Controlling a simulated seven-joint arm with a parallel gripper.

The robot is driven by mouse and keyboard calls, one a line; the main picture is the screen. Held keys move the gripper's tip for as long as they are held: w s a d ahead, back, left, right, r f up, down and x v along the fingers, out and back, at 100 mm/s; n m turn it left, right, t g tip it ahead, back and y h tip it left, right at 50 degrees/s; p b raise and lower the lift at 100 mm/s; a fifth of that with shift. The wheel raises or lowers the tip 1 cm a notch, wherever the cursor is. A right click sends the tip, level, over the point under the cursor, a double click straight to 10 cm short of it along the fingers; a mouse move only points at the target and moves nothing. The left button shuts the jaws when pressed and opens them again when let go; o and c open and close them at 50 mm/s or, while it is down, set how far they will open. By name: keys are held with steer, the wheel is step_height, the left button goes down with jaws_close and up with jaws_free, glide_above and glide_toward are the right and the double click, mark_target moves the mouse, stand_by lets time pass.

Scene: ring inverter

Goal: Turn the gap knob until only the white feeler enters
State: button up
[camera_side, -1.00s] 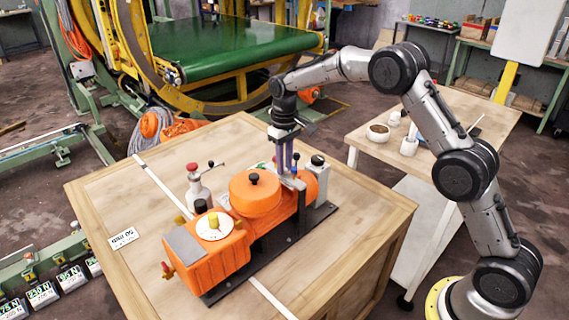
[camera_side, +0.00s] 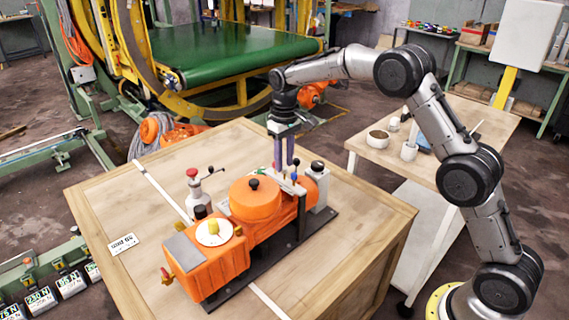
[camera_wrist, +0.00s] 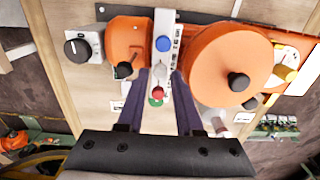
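An orange machine (camera_side: 225,262) lies on a black base on a wooden crate. A grey bar (camera_wrist: 162,20) crosses between its large orange drum (camera_side: 254,199) and a smaller orange housing (camera_wrist: 127,40). The bar carries a blue knob (camera_wrist: 163,44), a white one (camera_wrist: 160,70) and a red one (camera_wrist: 158,93). My gripper (camera_wrist: 158,78) is open, its two fingers apart on either side of the bar in the wrist view; contact is unclear. In the side view my gripper (camera_side: 284,165) points down at the bar. Which knob sets the gap, I cannot tell.
A black knob on a dial (camera_wrist: 76,47) sits beside the smaller housing. A yellow knob on a white dial (camera_side: 213,233) is at the machine's near end. A red-topped post (camera_side: 193,185) stands behind it.

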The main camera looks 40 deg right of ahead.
mark_target(284, 168)
steer(key=shift+f, duration=0.2)
steer(key=shift+r, duration=0.1)
step_height(284, 168, up, 14)
stand_by(0.5)
